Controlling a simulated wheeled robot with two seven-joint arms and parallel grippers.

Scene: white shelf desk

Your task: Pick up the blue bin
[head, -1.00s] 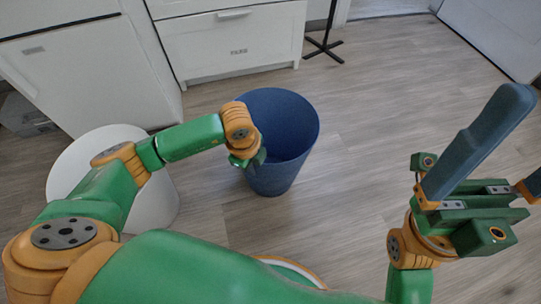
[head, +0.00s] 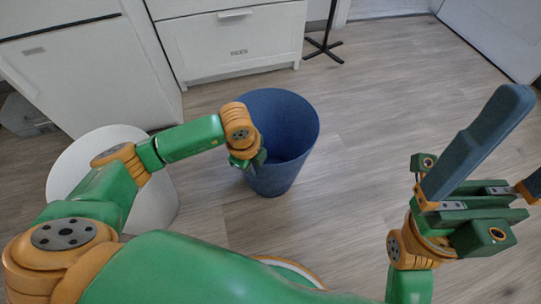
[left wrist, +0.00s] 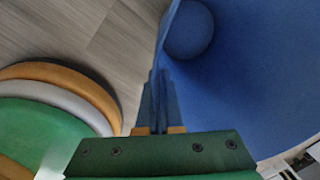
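The blue bin (head: 288,120) stands upright on the floor in the middle of the head view. Its wall and inside fill the right of the left wrist view (left wrist: 245,80). My left gripper (head: 261,157) is at the bin's near left rim. In the left wrist view its two fingers (left wrist: 160,95) are close together with the thin bin wall between them, so it looks shut on the bin. My fingertips are partly hidden by my wrist in the head view. My right gripper (head: 505,150) is raised at the right, its fingers wide apart and empty.
A white round bin (head: 160,205) stands left of the blue bin, partly behind my left arm. White drawers (head: 235,40) and a white cabinet (head: 90,75) stand at the back. A black stand foot (head: 324,47) is behind. Floor to the right is clear.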

